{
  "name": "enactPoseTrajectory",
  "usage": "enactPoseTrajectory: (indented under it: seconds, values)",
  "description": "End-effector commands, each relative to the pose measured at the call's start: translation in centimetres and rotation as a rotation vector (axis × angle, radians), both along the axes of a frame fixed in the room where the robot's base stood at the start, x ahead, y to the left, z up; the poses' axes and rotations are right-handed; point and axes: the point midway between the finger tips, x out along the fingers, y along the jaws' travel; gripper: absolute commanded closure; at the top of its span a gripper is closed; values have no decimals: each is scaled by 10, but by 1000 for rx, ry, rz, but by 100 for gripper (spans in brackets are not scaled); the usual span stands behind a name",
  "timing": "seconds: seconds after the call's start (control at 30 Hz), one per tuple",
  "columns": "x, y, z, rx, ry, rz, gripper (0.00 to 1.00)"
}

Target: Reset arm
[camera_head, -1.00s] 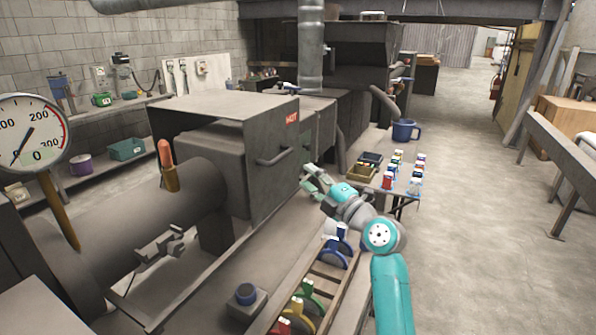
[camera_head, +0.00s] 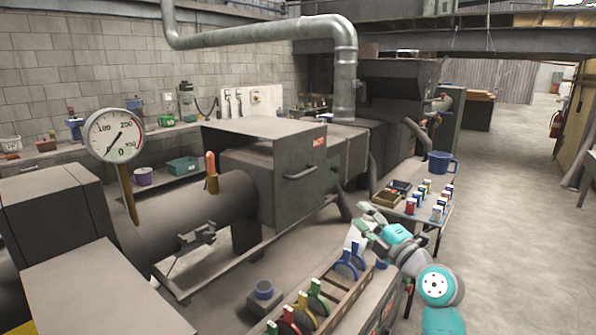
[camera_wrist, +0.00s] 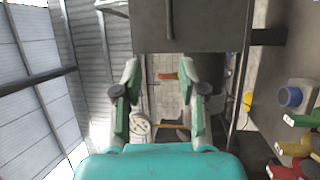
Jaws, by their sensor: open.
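My gripper (camera_head: 366,218) is open and empty in the head view, raised at the lower right of the grey machine. My teal and grey arm reaches up to it from the bottom right. In the wrist view my gripper (camera_wrist: 160,75) shows its two green-and-grey fingers spread apart, with nothing between them but the distant gauge, an orange-topped handle and the wall.
A grey machine box (camera_head: 300,170) with a handle stands left of my gripper. A small table (camera_head: 428,213) with coloured items and a blue mug (camera_head: 441,163) is behind it. A rack of coloured discs (camera_head: 330,290) lies below. Open floor (camera_head: 520,240) is at right.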

Motion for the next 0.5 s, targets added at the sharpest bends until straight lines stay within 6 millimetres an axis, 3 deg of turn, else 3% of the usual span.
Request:
enactPoseTrajectory:
  seconds: [0.27, 0.5]
  values:
    - [-10, -1, -34, 56, 55, -23, 59]
    - [-27, -4, -77, 133, 125, -57, 59]
